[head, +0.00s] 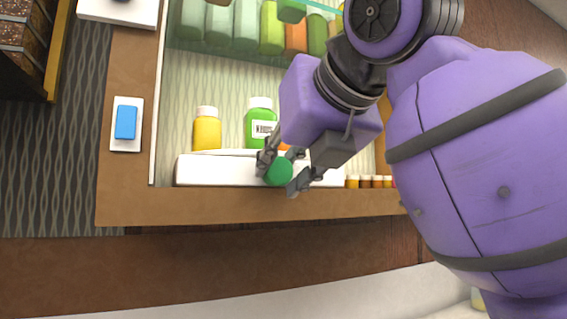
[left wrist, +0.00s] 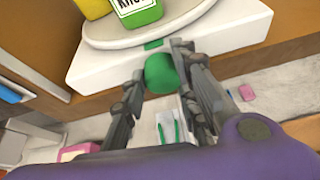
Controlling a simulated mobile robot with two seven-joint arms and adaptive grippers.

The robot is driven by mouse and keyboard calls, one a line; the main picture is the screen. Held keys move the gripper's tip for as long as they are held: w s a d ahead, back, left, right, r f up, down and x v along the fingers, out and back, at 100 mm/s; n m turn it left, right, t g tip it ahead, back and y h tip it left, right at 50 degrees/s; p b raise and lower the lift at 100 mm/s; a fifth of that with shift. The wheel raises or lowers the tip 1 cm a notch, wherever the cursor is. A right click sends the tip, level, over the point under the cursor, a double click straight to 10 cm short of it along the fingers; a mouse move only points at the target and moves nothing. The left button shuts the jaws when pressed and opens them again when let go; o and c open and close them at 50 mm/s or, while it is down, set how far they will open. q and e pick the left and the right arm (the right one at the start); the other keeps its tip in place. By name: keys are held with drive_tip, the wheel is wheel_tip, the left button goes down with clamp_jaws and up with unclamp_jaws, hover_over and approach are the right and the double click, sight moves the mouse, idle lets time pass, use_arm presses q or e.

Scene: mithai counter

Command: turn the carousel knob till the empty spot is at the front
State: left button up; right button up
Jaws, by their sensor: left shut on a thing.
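The green carousel knob (head: 279,172) is at the front of the white carousel base (head: 225,172). It also shows in the left wrist view (left wrist: 162,73). My left gripper (head: 281,173) has its fingers on both sides of the knob and is shut on it. On the round turntable (left wrist: 135,33) stand a yellow jar (head: 207,132) at the left and a green jar (head: 260,125) with a white label. A bit of orange shows behind my gripper. My gripper and arm hide the right part of the carousel, so the empty spot cannot be made out. My right gripper is not in view.
A wooden counter frame (head: 130,190) surrounds the carousel. A blue item on a white plate (head: 125,145) lies at the left. Small jars (head: 365,181) line the right side.

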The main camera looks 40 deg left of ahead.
use_arm(q)
drive_tip(key=shift+s+a+n+t+p, duration=0.15)
drive_tip(key=shift+s+n+t+p, duration=0.15)
drive_tip(key=shift+n+t+p, duration=0.45)
drive_tip(key=shift+f+n+h, duration=0.1)
drive_tip(key=shift+n+h, duration=0.2)
drive_tip(key=shift+n, duration=0.35)
drive_tip(key=shift+f+n+t, duration=0.25)
drive_tip(key=shift+n+t, duration=0.3)
drive_tip(key=shift+n, duration=0.25)
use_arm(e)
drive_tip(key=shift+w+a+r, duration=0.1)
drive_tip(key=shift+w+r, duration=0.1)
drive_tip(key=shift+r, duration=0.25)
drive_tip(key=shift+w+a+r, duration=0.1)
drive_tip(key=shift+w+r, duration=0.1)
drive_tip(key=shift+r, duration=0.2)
use_arm(q)
drive_tip(key=shift+f+p, duration=0.1)
drive_tip(key=shift+p, duration=0.2)
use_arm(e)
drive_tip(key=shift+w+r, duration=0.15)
use_arm(q)
drive_tip(key=o, duration=1)
drive_tip(key=shift+s+a, duration=0.1)
drive_tip(key=shift+s, duration=0.05)
drive_tip(key=shift+c, duration=0.2)
drive_tip(key=shift+s, duration=0.1)
drive_tip(key=shift+r, duration=0.2)
